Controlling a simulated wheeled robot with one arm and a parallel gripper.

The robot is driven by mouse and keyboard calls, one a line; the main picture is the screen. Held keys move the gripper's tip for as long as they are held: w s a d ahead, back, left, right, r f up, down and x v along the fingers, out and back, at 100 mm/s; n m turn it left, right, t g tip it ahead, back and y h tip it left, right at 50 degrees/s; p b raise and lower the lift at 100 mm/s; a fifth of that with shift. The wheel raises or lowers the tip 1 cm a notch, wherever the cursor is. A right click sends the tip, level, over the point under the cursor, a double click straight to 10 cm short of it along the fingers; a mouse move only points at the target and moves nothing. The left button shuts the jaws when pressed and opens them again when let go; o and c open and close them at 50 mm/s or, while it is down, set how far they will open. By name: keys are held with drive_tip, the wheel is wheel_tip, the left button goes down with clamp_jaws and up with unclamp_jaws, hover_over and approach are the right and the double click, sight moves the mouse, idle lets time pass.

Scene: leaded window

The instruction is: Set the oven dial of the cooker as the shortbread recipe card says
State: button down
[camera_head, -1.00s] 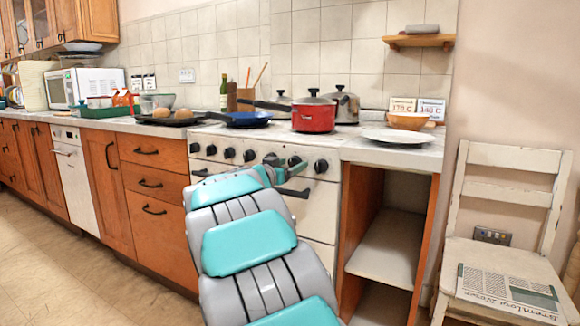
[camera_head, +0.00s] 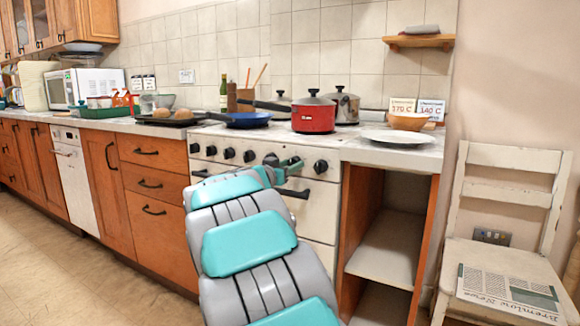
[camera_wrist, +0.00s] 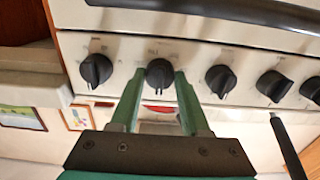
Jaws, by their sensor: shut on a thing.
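The white cooker (camera_head: 328,199) has a row of black dials along its front. My gripper (camera_head: 291,164) is at the dial second from the right end. In the wrist view my gripper's green fingers (camera_wrist: 160,80) stand one on each side of that black dial (camera_wrist: 160,70), shut on it. Its marks are too small to read. The end dial (camera_head: 321,166) is free beside it. Two recipe cards stand at the back of the right-hand counter: the left card (camera_head: 402,104) seems to read 170 C, the right card (camera_head: 432,106) 140 C. Their titles are not legible.
A red pot (camera_head: 313,118) and a blue pan (camera_head: 247,119) stand on the cooker top. A white plate (camera_head: 398,136) and a wooden bowl (camera_head: 408,121) are on the right counter. The oven handle (camera_head: 293,193) runs just below the dials. A chair (camera_head: 505,260) stands at the right.

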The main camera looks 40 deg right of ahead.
drive_tip(key=shift+a+p, duration=0.1)
drive_tip(key=shift+p, duration=0.45)
drive_tip(key=shift+w+r+m+p, duration=0.1)
drive_tip(key=shift+r+m+p, duration=0.05)
drive_tip(key=shift+m+p, duration=1.05)
drive_tip(key=shift+m, duration=0.4)
drive_tip(key=shift+f+m, duration=0.25)
drive_tip(key=shift+m, duration=0.65)
drive_tip(key=m+b, duration=0.3)
drive_tip(key=m, duration=0.1)
drive_tip(key=shift+f+m, duration=0.15)
drive_tip(key=shift+m, duration=0.15)
drive_tip(key=m+b, duration=0.4)
drive_tip(key=m, duration=0.2)
drive_tip(key=m+b, duration=0.2)
drive_tip(key=shift+m, duration=0.4)
drive_tip(key=shift+m+b, duration=1.1)
drive_tip(key=shift+m, duration=0.5)
